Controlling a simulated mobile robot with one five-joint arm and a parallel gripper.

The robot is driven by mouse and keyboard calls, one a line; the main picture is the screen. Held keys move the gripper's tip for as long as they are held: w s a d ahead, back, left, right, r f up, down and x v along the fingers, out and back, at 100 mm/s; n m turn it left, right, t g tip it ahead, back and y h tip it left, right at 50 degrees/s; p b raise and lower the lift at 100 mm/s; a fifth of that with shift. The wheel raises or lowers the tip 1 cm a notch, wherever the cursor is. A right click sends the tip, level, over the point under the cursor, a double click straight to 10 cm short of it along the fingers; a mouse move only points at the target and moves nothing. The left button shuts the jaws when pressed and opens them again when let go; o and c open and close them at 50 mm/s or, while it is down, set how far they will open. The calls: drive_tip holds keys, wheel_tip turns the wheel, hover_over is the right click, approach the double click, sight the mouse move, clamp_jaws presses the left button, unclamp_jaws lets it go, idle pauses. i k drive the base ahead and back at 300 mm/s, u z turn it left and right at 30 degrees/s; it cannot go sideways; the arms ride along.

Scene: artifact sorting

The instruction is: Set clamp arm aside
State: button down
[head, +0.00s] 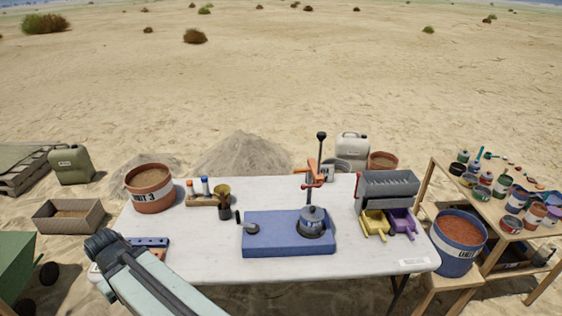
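A blue base block (270,248) lies on the white table. On its right part stands a grey round pot-like piece (313,218) with a dark lower ring. A red clamp piece (313,186) rises above it; I cannot tell whether this is the clamp arm. Just behind, an orange piece (308,168) with an upright black-knobbed lever (321,145) shows; whether it joins the red piece is unclear. A small grey round part (252,228) sits at the block's left end. My arm enters at the lower left, away from the block; my gripper is not visible.
The white table (190,255) has bare room left and front of the block. A terracotta bucket (150,190) and small brush rack (208,198) stand left. A blue bucket (457,252) is beyond.

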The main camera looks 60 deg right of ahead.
sight(311, 164)
drive_tip(key=i, duration=0.85)
drive_tip(key=z, duration=0.05)
